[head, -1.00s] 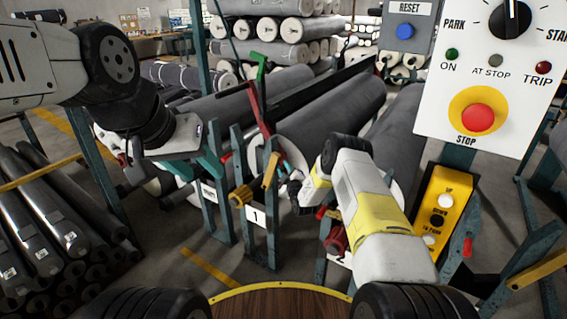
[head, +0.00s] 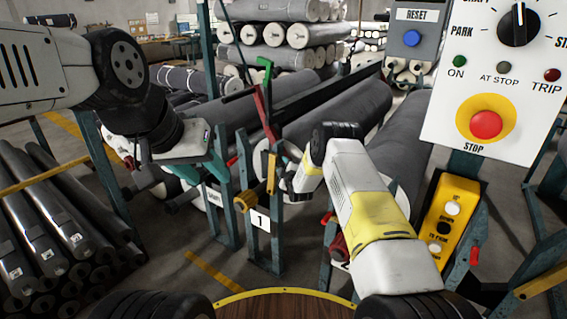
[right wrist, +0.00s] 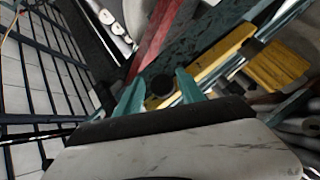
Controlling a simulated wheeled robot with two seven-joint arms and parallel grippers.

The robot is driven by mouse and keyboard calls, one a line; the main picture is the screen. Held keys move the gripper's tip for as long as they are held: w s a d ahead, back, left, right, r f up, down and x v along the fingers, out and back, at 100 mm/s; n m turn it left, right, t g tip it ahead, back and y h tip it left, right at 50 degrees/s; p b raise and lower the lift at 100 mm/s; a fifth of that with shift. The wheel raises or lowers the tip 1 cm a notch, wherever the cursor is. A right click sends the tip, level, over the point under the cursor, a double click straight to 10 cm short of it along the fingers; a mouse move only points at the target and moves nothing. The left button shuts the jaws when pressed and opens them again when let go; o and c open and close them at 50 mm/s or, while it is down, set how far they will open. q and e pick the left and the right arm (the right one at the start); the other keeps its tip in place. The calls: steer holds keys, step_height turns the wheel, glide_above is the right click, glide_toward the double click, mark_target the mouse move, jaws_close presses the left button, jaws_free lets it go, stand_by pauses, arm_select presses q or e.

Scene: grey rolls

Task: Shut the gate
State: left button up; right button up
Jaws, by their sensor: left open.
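At the post marked 1, a long red bar (head: 264,112) with a green tip (head: 264,68) stands tilted. I cannot tell for sure whether this bar is the gate. My left gripper (head: 212,168) is open, left of the post.
Large grey rolls (head: 335,125) lie behind the posts. A white control panel (head: 498,85) with a red stop button stands at the right, above a yellow button box (head: 446,215). Dark rolls (head: 45,235) are stacked at the left. Some floor is clear between.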

steer(key=shift+s+f, duration=0.1)
steer(key=shift+s, duration=0.1)
steer(key=v, duration=0.7)
steer(key=shift+s, duration=0.25)
steer(key=shift+d, duration=0.1)
